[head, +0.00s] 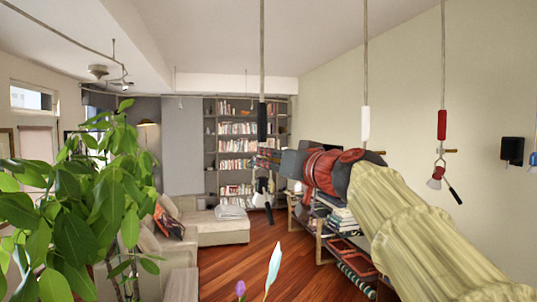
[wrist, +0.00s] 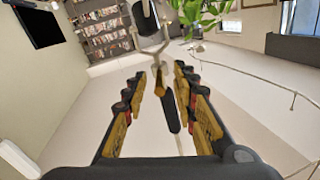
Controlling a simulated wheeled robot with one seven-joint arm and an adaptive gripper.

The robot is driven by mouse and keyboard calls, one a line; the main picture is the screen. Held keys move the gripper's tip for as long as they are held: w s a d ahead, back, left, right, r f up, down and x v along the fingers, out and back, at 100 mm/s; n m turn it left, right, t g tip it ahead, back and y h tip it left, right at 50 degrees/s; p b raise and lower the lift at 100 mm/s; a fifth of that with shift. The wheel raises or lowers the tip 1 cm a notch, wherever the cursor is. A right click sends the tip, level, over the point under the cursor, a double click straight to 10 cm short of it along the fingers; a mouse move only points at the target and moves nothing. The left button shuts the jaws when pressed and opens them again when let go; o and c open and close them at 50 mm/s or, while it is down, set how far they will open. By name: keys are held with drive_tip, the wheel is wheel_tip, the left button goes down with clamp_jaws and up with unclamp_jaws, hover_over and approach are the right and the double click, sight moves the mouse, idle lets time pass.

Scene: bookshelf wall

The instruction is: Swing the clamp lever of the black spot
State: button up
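The black spot hangs on a cord left of centre in the head view; its black body (head: 263,118) is above my gripper (head: 268,157) and its lamp head (head: 262,186) below. In the wrist view its black body (wrist: 171,112) lies between the finger rows of my gripper (wrist: 159,82). A tan clamp lever (wrist: 158,83) stands between the fingertips, beside the forked metal yoke (wrist: 151,47). The fingers are apart, with gaps showing on both sides. Contact with the lever cannot be made out. In the head view the lever is not clear behind my gripper.
A white spot (head: 366,123) and a red spot (head: 441,125) hang to the right. A leafy plant (head: 75,200) fills the left. A bookshelf (head: 238,140) and a sofa (head: 205,222) stand behind; a low shelf (head: 340,232) is below my arm.

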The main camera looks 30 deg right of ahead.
drive_tip(key=shift+w+d, duration=0.1)
drive_tip(key=shift+w, duration=0.25)
drive_tip(key=shift+s, duration=0.1)
drive_tip(key=shift+c, duration=0.7)
clamp_jaws()
